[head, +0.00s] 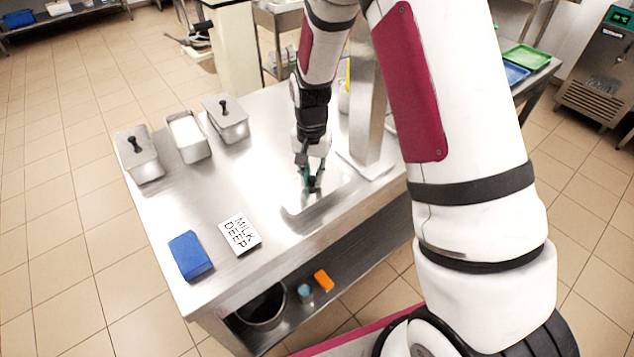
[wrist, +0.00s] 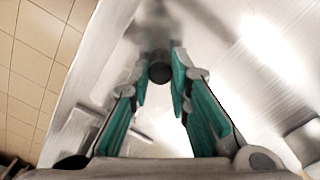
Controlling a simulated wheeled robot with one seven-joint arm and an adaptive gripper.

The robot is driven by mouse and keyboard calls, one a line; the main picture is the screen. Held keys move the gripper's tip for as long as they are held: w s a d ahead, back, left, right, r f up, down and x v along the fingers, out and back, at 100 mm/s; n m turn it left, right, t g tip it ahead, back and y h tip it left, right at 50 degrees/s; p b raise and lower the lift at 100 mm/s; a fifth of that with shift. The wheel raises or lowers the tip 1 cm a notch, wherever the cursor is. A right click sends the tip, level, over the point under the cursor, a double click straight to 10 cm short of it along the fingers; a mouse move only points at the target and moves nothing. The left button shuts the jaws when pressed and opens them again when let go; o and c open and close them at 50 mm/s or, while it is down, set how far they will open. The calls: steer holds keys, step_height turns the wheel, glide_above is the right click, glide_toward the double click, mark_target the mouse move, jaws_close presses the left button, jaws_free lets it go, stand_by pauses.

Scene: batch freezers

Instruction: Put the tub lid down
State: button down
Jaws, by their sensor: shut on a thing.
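My gripper (head: 312,184) is over the right part of the steel table (head: 210,200), pointing down. It is shut on the black knob (wrist: 160,68) of the tub lid, which shows between the teal fingertips in the wrist view. The tub lid (head: 296,208) is a shiny steel plate under the fingers, low over the table near its front edge. I cannot tell whether it touches the table. An open steel tub (head: 190,150) with pale contents stands at the back left, between two lidded tubs (head: 142,168) (head: 232,131).
A blue block (head: 190,256) and a white card (head: 239,234) reading "MILK DEEP" lie at the table's front left. A steel post (head: 366,110) stands right of my gripper. The table's middle is clear. A lower shelf holds a pot (head: 262,310) and an orange item (head: 324,280).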

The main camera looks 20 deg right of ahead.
steer(key=shift+d+f+p, duration=0.2)
steer(key=shift+d+f, duration=0.05)
steer(key=shift+f, duration=0.35)
steer(key=shift+d+f+p, duration=0.2)
steer(key=shift+f, duration=1)
steer(key=shift+f, duration=0.1)
steer(key=c, duration=1.5)
jaws_free()
